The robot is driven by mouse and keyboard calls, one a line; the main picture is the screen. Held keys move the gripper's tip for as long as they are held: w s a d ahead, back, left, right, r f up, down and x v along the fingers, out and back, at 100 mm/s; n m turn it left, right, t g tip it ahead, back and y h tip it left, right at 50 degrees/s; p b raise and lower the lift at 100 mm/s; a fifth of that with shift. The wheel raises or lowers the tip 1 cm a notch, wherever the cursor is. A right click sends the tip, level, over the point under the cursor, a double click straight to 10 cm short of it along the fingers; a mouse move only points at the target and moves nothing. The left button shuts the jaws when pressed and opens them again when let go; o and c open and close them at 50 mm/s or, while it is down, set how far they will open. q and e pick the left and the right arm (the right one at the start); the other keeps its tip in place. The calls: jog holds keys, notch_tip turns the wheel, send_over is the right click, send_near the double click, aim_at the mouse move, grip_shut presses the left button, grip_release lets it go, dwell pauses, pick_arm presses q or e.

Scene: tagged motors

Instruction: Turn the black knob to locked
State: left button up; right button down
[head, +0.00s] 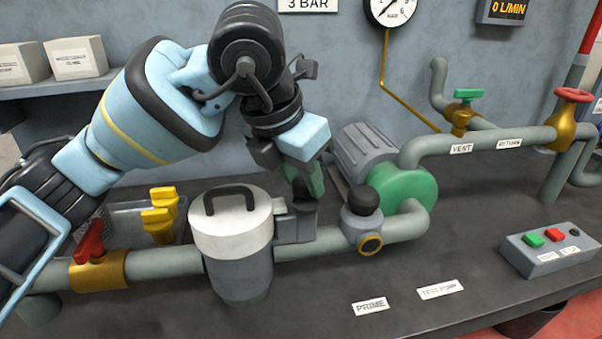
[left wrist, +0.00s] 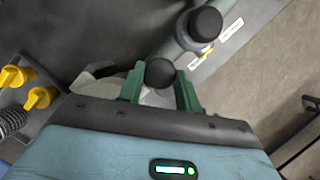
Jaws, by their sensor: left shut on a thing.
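My left gripper (head: 308,180) reaches down from the left arm over the pipe, its green fingers shut on a black knob. In the left wrist view the knob (left wrist: 160,73) shows as a round black top between the two green fingers of the gripper (left wrist: 160,90). In the head view the fingers largely hide it, above a grey fitting (head: 294,228) beside the white-lidded canister (head: 232,222). Which way the knob is turned cannot be told. A second black cap (head: 364,200) sits on the pipe to the right. My right gripper is not in view.
A red-handled valve (head: 90,243) is on the pipe at left, with yellow handles (head: 160,215) behind. A green pump (head: 405,188) stands behind right. A push-button box (head: 552,248) is at far right. The bench front is clear apart from flat labels (head: 370,306).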

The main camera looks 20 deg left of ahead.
pick_arm(q)
jog(key=shift+m, duration=0.3)
jog(key=m+h+p, duration=0.1)
jog(key=m+p, duration=0.1)
jog(key=m, duration=0.1)
jog(key=shift+w+a+r+g, duration=0.1)
jog(key=shift+a+g, duration=0.05)
jog(key=shift+g, duration=0.25)
jog(key=m+g+h+p, duration=0.1)
jog(key=m+p, duration=0.1)
jog(key=m, duration=0.2)
jog(key=shift+w, duration=0.1)
jog(key=shift+w+a+m+g+h+p, duration=0.1)
jog(key=shift+m+g+h+p, duration=0.25)
jog(key=shift+m, duration=0.55)
jog(key=m+g+p, duration=0.1)
jog(key=m, duration=0.1)
jog(key=shift+w+m, duration=0.1)
jog(key=shift+m, duration=0.3)
jog(key=shift+m+g+p, duration=0.45)
jog(key=shift+m, duration=0.55)
jog(key=shift+w+m+g, duration=0.1)
jog(key=shift+m+g, duration=0.2)
jog(key=shift+m, duration=0.5)
